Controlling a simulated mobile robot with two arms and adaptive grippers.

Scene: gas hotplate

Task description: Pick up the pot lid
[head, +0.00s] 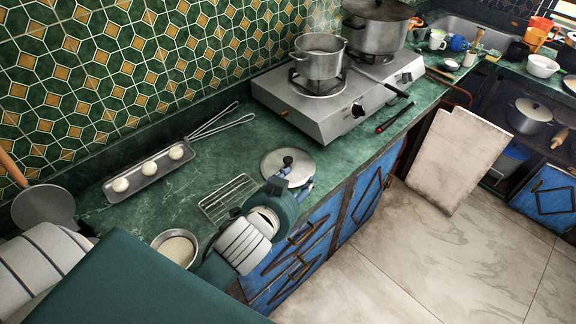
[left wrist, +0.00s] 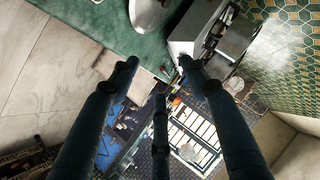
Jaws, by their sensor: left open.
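The pot lid (head: 290,178) is a round grey metal disc with a dark knob, lying on the green counter in front of the hotplate. Its near edge is partly hidden by my left gripper (head: 294,187). In the left wrist view, part of the lid (left wrist: 150,12) shows at the top edge, beyond the fingertips. My left gripper (left wrist: 160,78) is open, its dark blue fingers spread with nothing between them. It is at the near side of the lid, over the counter's front edge. I cannot tell whether it touches the lid. My right gripper is not in view.
The gas hotplate (head: 330,112) bears a small pot (head: 319,62) and a larger covered pot (head: 376,35). A wire rack (head: 228,198) and a bowl (head: 176,246) lie left of the lid. A tray with white balls (head: 150,176) is farther left. Blue cabinets (head: 300,262) are below.

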